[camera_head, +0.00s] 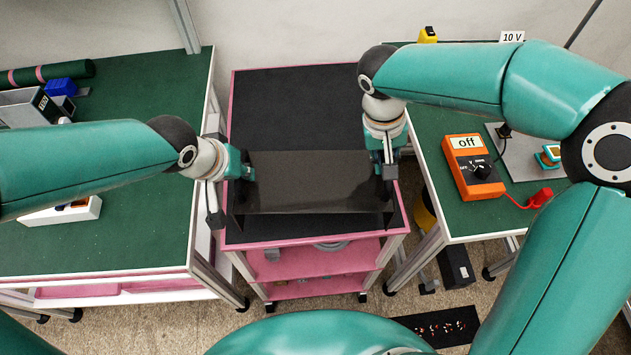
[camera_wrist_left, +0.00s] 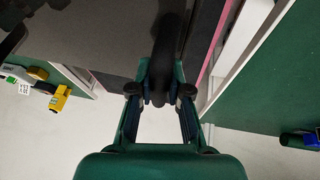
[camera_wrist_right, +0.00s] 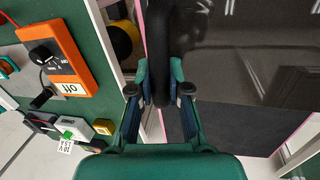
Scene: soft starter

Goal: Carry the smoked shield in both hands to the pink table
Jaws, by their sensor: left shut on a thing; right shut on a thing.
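The smoked shield (camera_head: 310,182) is a dark, see-through panel with bent-down sides, level over the front part of the pink table's black top. The pink table (camera_head: 305,242) is a pink-framed cart with lower shelves. My left gripper (camera_head: 243,170) is shut on the black handle at the shield's left end; the handle also shows in the left wrist view (camera_wrist_left: 168,45). My right gripper (camera_head: 384,172) is shut on the handle at the right end, seen in the right wrist view (camera_wrist_right: 158,45). I cannot tell whether the shield touches the top.
A green-topped bench (camera_head: 130,240) stands close on the left. Another green-topped bench (camera_head: 440,130) on the right holds an orange meter (camera_head: 473,168) reading "off" and a red plug (camera_head: 540,198). The rear of the black top is clear. A wall stands behind.

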